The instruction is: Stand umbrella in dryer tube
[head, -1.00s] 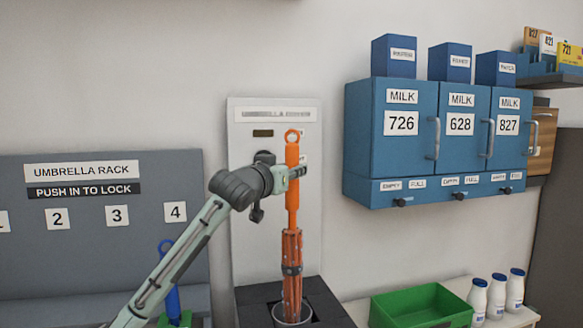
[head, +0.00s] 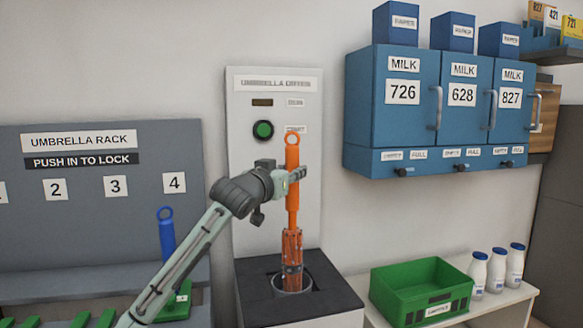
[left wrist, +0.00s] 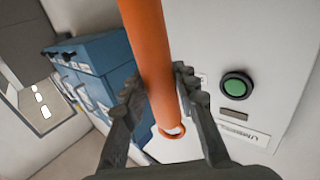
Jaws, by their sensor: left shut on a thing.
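The orange umbrella (head: 292,205) stands upright with its ring handle at the top. Its lower end is inside the round dryer tube (head: 293,284) in the dark top of the umbrella dryer (head: 325,305). How deep the tip sits is hidden. My left gripper (head: 298,174) is shut on the umbrella's orange shaft below the ring. In the left wrist view the gripper fingers (left wrist: 155,95) are on both sides of the orange shaft (left wrist: 150,50). My right gripper is not in view.
The dryer's back panel has a green button (head: 263,130). A blue umbrella (head: 167,240) stands in the umbrella rack (head: 100,195) at left. Blue milk lockers (head: 440,110) hang at upper right. A green crate (head: 422,290) and milk bottles (head: 497,270) stand on the low shelf at right.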

